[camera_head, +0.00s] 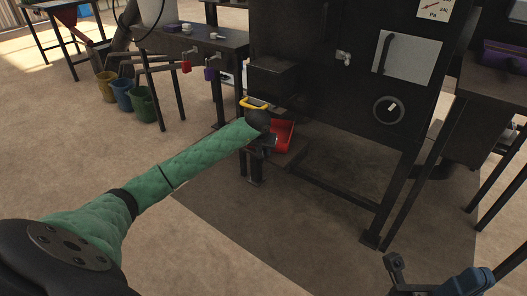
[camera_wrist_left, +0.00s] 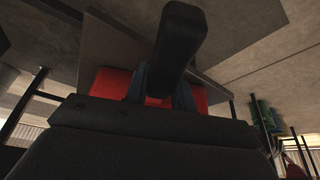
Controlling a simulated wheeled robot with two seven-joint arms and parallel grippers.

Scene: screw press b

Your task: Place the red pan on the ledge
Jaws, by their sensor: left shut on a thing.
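The red pan (camera_head: 282,135) shows at the end of my left arm, low in front of the black press. My left gripper (camera_head: 265,141) is shut on it, at the pan's near left side. In the left wrist view the red pan (camera_wrist_left: 110,83) lies behind the gripper's fingers (camera_wrist_left: 160,88), with a thick dark bar, seemingly its handle, between them. A flat dark plate (camera_wrist_left: 213,62), possibly the ledge, shows beyond the pan; I cannot tell whether they touch. My right gripper (camera_head: 396,272) is partly cut off at the bottom edge, and its opening is unclear.
The black press (camera_head: 330,85) stands ahead with a dial (camera_head: 388,110) and a boxy projection (camera_head: 272,77) above the pan. Its lower frame bar (camera_head: 330,192) runs near the floor. A side table (camera_head: 205,38) and several buckets (camera_head: 142,103) stand left. The near floor is open.

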